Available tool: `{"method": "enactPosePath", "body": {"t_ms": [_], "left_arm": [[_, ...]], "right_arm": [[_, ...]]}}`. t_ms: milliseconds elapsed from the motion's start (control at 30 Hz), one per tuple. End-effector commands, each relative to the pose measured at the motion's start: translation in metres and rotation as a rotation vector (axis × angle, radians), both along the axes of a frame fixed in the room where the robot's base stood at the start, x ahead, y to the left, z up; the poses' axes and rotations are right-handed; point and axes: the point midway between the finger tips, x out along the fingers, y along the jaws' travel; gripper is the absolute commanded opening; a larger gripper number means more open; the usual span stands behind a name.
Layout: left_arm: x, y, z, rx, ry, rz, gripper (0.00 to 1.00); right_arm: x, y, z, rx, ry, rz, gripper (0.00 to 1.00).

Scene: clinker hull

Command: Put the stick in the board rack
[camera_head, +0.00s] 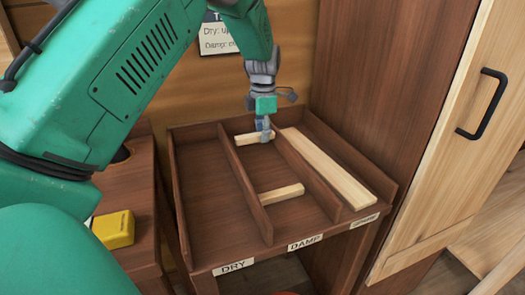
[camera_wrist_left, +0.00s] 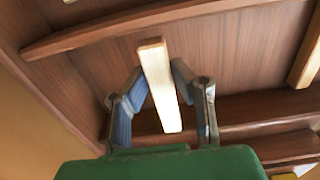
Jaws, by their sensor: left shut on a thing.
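The board rack (camera_head: 215,195) is a dark wooden tray with dividers, labelled DRY at the left and DAMP in the middle; the right label is too blurred to read. My left gripper (camera_head: 265,130) is shut on a short pale stick (camera_head: 250,138) at the far end of the DAMP compartment. In the left wrist view the stick (camera_wrist_left: 160,85) sits between the fingers (camera_wrist_left: 160,105). I cannot tell whether it touches the rack floor. My right gripper is not in view.
Another short pale stick (camera_head: 281,194) lies across the near part of the DAMP compartment. A long pale board (camera_head: 328,168) lies in the right compartment. The DRY compartment is empty. A yellow device (camera_head: 114,229) stands left of the rack. A pale door with black handle (camera_head: 482,105) is at right.

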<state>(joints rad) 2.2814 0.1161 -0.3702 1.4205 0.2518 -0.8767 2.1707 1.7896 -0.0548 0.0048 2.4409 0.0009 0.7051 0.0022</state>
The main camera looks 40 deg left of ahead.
Motion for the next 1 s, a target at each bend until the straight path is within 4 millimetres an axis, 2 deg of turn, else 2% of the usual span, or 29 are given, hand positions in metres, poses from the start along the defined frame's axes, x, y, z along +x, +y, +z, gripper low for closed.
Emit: {"method": "enactPosePath", "body": {"t_ms": [233,467,500,533,867,1000], "left_arm": [[-0.001,0.005,-0.043,-0.007,0.001,0.003,0.01],[-0.001,0.005,-0.046,-0.006,0.001,0.002,0.01],[-0.001,0.005,-0.045,-0.005,0.001,0.002,0.3],[-0.001,0.005,-0.045,-0.005,0.001,0.002,0.4],[-0.001,0.002,-0.044,-0.004,0.0,0.001,0.4],[0.0,0.004,-0.036,-0.005,-0.002,0.001,0.4]], "right_arm": [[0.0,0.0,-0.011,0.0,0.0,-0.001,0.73],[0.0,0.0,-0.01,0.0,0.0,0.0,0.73],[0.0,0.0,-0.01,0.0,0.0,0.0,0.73],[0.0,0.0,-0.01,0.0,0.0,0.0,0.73],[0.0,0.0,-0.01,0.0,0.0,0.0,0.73],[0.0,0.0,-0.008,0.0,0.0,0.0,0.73]]}}
